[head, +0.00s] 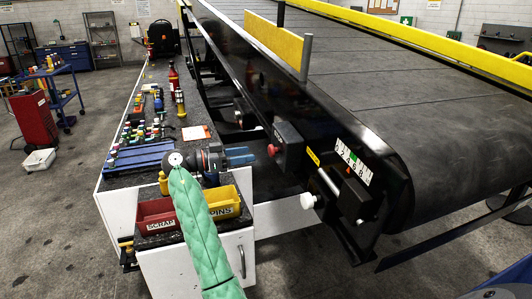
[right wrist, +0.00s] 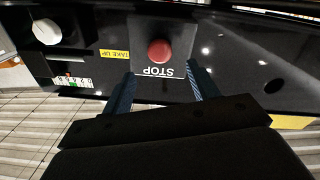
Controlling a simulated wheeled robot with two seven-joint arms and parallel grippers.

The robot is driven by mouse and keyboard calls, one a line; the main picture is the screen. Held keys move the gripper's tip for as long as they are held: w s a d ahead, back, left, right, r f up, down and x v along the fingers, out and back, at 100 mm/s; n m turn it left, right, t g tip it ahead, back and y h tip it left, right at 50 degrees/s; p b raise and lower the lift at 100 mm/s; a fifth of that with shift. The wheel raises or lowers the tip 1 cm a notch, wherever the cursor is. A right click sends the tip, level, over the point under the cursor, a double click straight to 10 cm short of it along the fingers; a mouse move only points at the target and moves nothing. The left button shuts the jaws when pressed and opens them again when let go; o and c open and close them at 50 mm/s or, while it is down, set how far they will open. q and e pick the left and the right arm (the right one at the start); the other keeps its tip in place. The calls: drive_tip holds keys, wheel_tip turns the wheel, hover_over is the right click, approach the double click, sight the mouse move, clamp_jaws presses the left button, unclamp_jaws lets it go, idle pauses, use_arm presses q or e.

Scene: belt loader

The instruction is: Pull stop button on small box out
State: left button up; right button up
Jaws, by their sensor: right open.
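The stop button is a round red knob (head: 271,150) on a small dark box (head: 290,146) fixed to the conveyor's black side. In the right wrist view the red stop button (right wrist: 160,51) sits on the box face above the upside-down word STOP (right wrist: 158,71). My right gripper (head: 252,156), on a green-sleeved arm, is open, its blue fingers pointing at the box. In the right wrist view its two fingers (right wrist: 161,72) are spread to either side of the button's line, with nothing between them. The fingertips look short of the button. My left gripper is not in view.
A workbench (head: 111,185) with tools, a red bin (head: 157,216) and a yellow bin (head: 222,203) lies left of and under my arm. A white knob (head: 308,201) and a number scale (head: 352,161) sit right of the box. The conveyor belt (head: 420,110) fills the right.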

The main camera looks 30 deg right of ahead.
sight(269, 151)
drive_tip(key=p+x, duration=0.2)
drive_tip(key=x, duration=0.4)
drive_tip(key=shift+d, duration=0.25)
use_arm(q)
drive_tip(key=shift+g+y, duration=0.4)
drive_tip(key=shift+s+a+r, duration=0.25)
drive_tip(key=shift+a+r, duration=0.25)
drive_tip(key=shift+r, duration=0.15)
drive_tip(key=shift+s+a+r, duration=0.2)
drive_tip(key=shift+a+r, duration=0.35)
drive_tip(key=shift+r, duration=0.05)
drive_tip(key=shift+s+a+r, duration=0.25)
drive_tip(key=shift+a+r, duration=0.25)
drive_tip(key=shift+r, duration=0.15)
use_arm(e)
drive_tip(key=shift+s+d, duration=0.2)
drive_tip(key=shift+d, duration=0.25)
